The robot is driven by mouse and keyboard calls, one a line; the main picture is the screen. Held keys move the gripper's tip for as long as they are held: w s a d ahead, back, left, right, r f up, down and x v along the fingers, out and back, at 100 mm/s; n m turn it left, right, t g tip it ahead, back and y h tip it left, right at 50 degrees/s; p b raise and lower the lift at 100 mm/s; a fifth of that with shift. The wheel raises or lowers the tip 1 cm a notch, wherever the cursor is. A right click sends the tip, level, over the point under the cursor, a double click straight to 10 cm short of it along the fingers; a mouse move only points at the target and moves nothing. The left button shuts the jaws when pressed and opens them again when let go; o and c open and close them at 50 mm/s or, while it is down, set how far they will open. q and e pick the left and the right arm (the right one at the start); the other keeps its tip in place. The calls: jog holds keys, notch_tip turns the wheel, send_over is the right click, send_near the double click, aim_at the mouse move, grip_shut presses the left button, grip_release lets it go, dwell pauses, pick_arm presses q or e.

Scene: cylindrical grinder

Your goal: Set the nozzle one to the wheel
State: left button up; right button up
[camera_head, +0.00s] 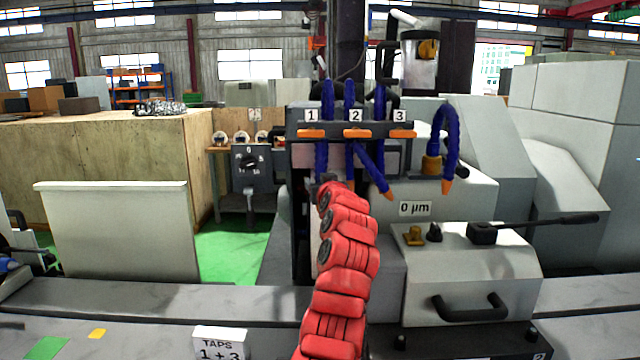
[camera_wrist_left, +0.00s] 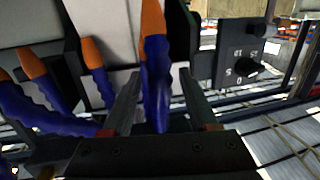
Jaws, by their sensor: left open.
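Nozzle one (camera_head: 321,158) is a blue segmented hose hanging under label 1 on the grey manifold (camera_head: 378,130). Its lower end is hidden behind my left gripper. My red left arm reaches up to it from the bottom middle, with the gripper (camera_head: 326,182) small and partly hidden at its end. In the left wrist view a blue hose with an orange tip (camera_wrist_left: 157,75) stands between the two fingers of my open left gripper (camera_wrist_left: 160,88). Whether either finger touches it is unclear. I cannot make out the wheel clearly. My right gripper is not in view.
Hoses two (camera_head: 350,155) and three (camera_head: 374,170) hang close to the right, three slanting. A curved hose (camera_head: 447,145) stands farther right. Orange tap handles (camera_head: 357,133) sit on the manifold. A dial box (camera_head: 250,168) is to the left. A lever (camera_head: 540,225) tops the pale housing.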

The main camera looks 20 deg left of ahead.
pick_arm(q)
jog(key=b+v, duration=0.3)
jog(key=v, duration=1.4)
